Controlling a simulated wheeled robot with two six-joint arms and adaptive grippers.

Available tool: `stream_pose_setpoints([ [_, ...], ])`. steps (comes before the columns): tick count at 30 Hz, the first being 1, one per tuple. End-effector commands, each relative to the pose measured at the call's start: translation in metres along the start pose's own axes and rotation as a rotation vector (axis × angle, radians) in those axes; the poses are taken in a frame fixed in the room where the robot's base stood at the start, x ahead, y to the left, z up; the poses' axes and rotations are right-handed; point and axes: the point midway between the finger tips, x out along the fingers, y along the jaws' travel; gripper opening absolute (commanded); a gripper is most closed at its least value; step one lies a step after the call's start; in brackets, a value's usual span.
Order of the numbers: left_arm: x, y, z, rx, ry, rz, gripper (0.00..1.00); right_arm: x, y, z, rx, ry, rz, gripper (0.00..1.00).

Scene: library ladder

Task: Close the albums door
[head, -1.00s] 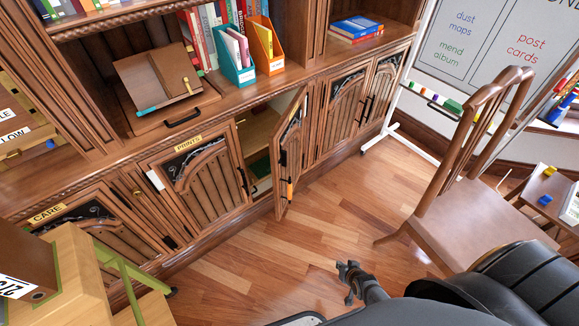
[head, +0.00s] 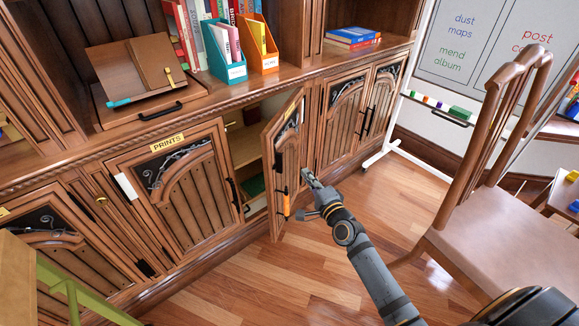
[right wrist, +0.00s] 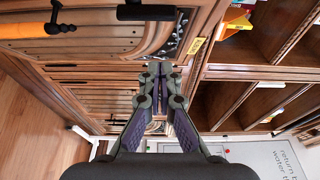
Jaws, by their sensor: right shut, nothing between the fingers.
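One cabinet door (head: 286,150) stands ajar, swung out from the bookcase, with a dark opening and shelf to its left. I take it as the albums door; I cannot read its label. An orange piece (head: 286,204) is on its dark handle. My right gripper (head: 309,176) is shut and empty, just right of this door on its outer side. I cannot tell whether it touches. In the right wrist view the shut fingers (right wrist: 158,70) point toward cabinet fronts, with the door panel (right wrist: 90,45) and orange piece (right wrist: 22,29) at upper left. My left gripper is out of view.
The prints door (head: 185,185) is closed left of the opening. Closed doors (head: 345,115) stand to the right. A wooden chair (head: 490,220) is at the right, near my right arm. A green-framed item (head: 70,285) is at lower left. Floor before the bookcase is clear.

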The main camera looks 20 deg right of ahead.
Motion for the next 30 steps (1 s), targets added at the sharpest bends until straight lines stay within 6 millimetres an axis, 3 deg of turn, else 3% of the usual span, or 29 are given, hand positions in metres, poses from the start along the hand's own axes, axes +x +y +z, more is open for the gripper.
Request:
stream_pose_setpoints([
  [6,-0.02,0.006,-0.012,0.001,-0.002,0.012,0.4,0.048,0.002,0.0,0.0,0.001,-0.002,0.0],
  [12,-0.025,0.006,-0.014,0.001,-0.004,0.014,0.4,0.068,0.001,0.021,0.001,0.0,0.0,0.0],
  [30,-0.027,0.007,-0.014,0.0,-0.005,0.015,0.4,0.075,0.001,0.029,-0.002,0.0,0.001,0.0],
])
